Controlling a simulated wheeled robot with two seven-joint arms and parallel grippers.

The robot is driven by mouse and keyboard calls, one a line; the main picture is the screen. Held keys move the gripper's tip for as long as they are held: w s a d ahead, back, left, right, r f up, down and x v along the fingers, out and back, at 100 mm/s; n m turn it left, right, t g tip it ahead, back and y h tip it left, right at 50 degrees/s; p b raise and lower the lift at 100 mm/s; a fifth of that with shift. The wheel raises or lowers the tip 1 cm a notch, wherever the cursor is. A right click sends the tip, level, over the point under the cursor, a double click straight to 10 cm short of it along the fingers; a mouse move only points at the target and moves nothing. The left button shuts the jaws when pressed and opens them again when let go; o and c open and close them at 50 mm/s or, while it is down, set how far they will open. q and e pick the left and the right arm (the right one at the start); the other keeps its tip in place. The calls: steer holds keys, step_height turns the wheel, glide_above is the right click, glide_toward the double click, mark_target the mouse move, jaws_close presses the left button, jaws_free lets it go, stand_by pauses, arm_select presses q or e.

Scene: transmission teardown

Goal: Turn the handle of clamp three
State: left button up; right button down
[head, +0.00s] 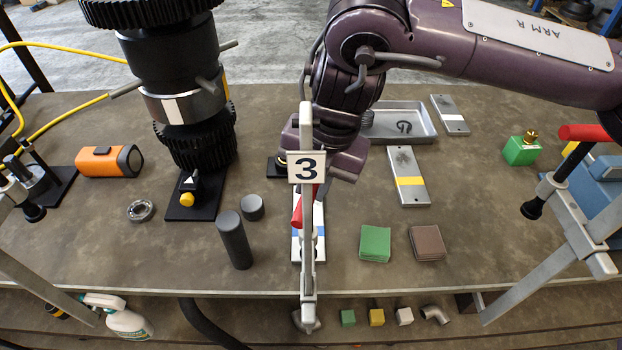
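Clamp three (307,250) stands upright at the table's front edge, a tall grey bar with a white plate marked "3" (306,167). Its red handle (297,211) shows just below the plate, partly hidden by the bar and plate. My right arm comes in from the upper right, and its purple gripper (335,158) is right behind the plate, close to the handle. The fingertips are mostly hidden, so I cannot tell whether they touch or grip the handle. My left gripper is not in view.
A geared transmission (180,90) stands at the left, with a dark cylinder (234,241) before it. Another clamp with a red handle (585,132) is at the right. Green (375,243) and brown (427,243) blocks lie right of clamp three. A grey tray (400,134) is behind.

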steer(key=shift+r+m, duration=0.1)
steer(key=shift+m, duration=0.5)
steer(key=c, duration=1.3)
jaws_free()
steer(key=shift+r, duration=0.1)
steer(key=r, duration=0.2)
steer(key=d+r, duration=0.1)
steer(key=r, duration=0.4)
steer(key=shift+s+d+r+b, duration=0.2)
steer(key=shift+s+d+b, duration=0.05)
steer(key=shift+s+b, duration=0.1)
